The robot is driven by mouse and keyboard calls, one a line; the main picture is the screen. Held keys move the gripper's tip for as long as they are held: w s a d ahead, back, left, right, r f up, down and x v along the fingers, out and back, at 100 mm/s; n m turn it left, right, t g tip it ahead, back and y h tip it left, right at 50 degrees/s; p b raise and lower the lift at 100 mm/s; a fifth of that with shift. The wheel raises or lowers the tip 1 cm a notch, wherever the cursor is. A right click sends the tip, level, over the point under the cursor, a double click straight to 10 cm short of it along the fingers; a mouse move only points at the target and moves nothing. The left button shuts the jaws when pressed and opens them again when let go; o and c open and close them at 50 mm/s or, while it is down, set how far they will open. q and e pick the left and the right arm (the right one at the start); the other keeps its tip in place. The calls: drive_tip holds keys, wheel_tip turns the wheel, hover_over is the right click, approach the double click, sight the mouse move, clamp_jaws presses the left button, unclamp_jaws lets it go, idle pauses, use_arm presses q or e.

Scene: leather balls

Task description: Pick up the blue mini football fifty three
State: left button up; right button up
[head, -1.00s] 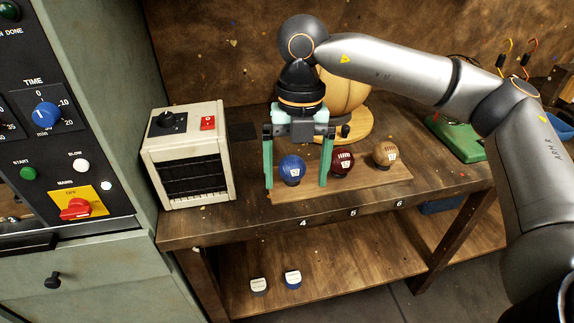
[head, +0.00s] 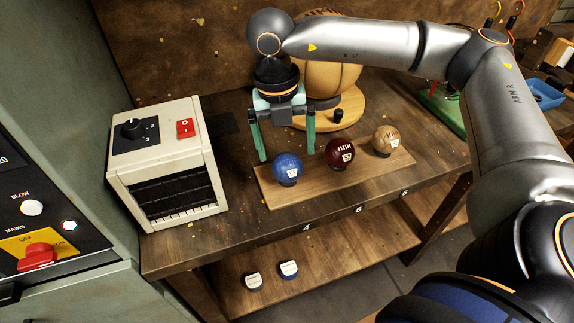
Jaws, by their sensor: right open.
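The blue mini football (head: 287,167), with a small white label, sits at the left end of a wooden board (head: 318,183) on the bench. My right gripper (head: 286,156) hangs over the board with its two green fingers pointing down and spread open. In the picture its fingertips lie either side of the blue ball's upper part, apart from it, with nothing between them held. I cannot tell how far behind or above the ball the tips are. My left gripper is not in view.
A dark red ball (head: 340,153) and a tan ball (head: 385,139) stand to the right on the same board. A cream heater box (head: 167,165) stands on the left. A large tan ball (head: 330,75) on a round wooden base (head: 348,108) stands behind my gripper.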

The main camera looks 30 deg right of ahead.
sight(286, 158)
drive_tip(key=shift+s+d+f, duration=0.1)
drive_tip(key=shift+f, duration=2.65)
drive_tip(key=c, duration=1.3)
